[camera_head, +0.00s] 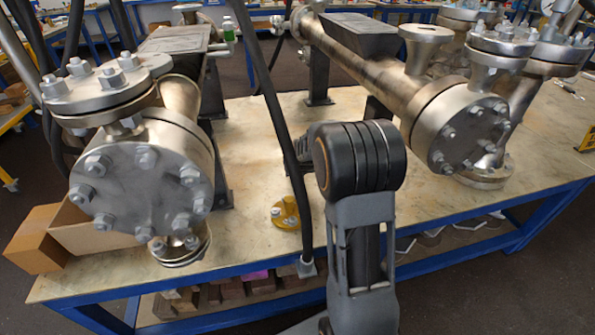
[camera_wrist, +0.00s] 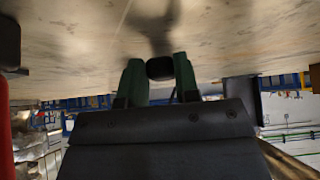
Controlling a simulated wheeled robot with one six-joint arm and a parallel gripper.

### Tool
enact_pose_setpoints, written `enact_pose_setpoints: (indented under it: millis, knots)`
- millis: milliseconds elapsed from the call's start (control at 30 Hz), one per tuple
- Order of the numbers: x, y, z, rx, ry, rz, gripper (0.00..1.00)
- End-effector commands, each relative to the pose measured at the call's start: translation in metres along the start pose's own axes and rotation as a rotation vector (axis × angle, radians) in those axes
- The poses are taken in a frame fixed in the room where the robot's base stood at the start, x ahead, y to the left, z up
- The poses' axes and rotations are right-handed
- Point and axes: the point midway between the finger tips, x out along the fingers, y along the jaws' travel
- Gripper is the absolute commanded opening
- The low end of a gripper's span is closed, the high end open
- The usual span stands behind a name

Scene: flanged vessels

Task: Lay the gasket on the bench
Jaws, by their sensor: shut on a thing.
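The wrist view shows my gripper (camera_wrist: 159,66) with its two green fingers on either side of a small dark, rounded piece, which I take to be the gasket (camera_wrist: 160,68). The gripper is shut on it. The pale top of the bench (camera_wrist: 65,45) fills the upper part of that view, with a dark shadow near the held piece. The gap between piece and bench is hard to judge. In the head view, the bench (camera_head: 255,140) has a pale, worn top and a blue frame. My arm hides the gripper and the gasket there.
A large flanged vessel (camera_head: 140,180) stands at left on the bench and another (camera_head: 455,125) at right. A yellow round part (camera_head: 286,213) lies near the front middle. A cardboard box (camera_head: 38,238) is at the left front. Bare bench top shows between the vessels.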

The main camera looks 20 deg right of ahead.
Motion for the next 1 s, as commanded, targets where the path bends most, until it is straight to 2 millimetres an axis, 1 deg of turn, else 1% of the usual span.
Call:
enact_pose_setpoints:
  millis: [500, 533, 767, 800, 1000]
  knots:
    - [0.012, 0.0, 0.009, -0.001, -0.003, 0.0, 0.12]
    - [0.012, 0.0, 0.01, -0.001, -0.005, 0.0, 0.3]
    - [0.014, 0.0, 0.012, -0.001, -0.008, 0.0, 0.52]
    - [0.014, 0.0, 0.012, -0.001, -0.008, 0.0, 0.55]
    - [0.014, 0.0, 0.012, -0.002, -0.007, 0.0, 0.55]
